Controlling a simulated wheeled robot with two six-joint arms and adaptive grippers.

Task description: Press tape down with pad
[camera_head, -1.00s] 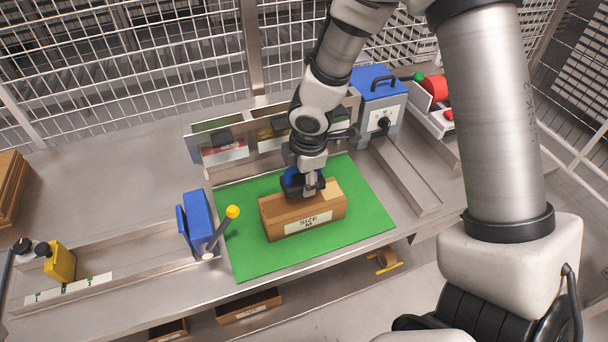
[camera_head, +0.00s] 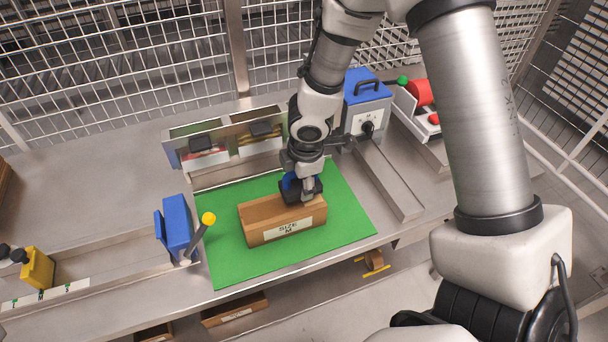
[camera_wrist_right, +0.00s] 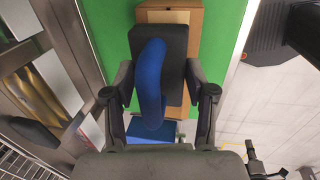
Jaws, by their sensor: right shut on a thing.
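A brown cardboard box (camera_head: 262,213) with a "SIZE M" label on its near side sits on the green mat (camera_head: 229,265). My right gripper (camera_head: 303,190) is over the right part of the box's top. It is shut on the pad (camera_wrist_right: 176,42), a dark block with a blue handle (camera_wrist_right: 151,75), between its two fingers in the right wrist view (camera_wrist_right: 158,88). The pad lies against or just above the box top; I cannot tell exact contact. The tape is not clearly distinguishable and is largely hidden by the pad and gripper. My left gripper is not in view.
A blue upright holder (camera_head: 177,226) and a yellow-topped lever (camera_head: 208,219) stand left of the mat. A blue-lidded grey machine (camera_head: 364,105) is behind right, beside a metal rail (camera_head: 391,181). The mat is clear around the box.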

